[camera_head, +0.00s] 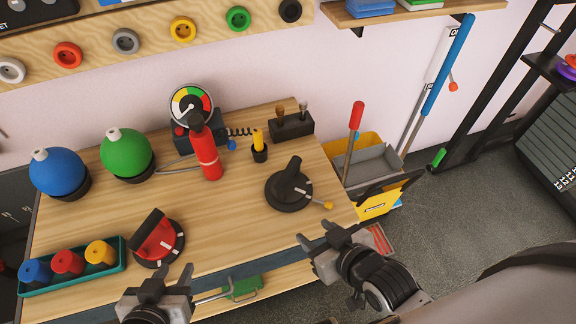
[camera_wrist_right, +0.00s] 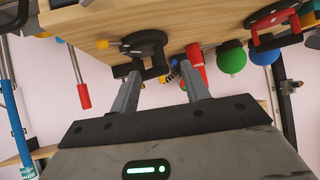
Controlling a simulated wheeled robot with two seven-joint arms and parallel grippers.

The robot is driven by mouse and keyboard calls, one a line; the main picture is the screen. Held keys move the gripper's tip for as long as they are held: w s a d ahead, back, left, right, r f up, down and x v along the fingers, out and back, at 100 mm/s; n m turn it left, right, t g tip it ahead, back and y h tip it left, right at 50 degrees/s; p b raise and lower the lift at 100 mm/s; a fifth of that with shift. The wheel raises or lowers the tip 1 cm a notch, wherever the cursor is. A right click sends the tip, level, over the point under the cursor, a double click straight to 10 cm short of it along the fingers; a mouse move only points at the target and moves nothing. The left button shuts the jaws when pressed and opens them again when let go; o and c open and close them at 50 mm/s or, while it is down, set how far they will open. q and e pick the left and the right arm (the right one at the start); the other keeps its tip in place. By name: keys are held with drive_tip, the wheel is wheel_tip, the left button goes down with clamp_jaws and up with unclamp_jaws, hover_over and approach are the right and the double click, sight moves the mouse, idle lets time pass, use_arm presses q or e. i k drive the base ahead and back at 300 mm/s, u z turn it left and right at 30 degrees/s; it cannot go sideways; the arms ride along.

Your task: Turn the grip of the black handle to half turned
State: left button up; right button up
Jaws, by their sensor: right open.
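The black handle (camera_head: 288,190) is a round black dial with a raised grip (camera_head: 293,168) on the wooden bench, right of centre. The grip points away from me, leaning slightly right. A short yellow-tipped lever (camera_head: 327,205) sticks out of its front right. My right gripper (camera_head: 319,240) is open and empty, in front of the handle and apart from it. In the right wrist view, the black handle (camera_wrist_right: 143,42) shows beyond the open fingers (camera_wrist_right: 162,85), with the bench tilted overhead. My left gripper (camera_head: 169,277) is open and empty at the bench's front edge.
A red cylinder (camera_head: 206,155), a gauge (camera_head: 191,104) and a yellow-topped peg (camera_head: 259,146) stand behind. Bare wood lies between the dials.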

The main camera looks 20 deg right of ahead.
sight(289, 180)
drive_tip(key=z, duration=1.6)
drive_tip(key=k, duration=1.05)
drive_tip(key=u, duration=1.6)
drive_tip(key=i, duration=0.5)
drive_tip(key=z, duration=0.1)
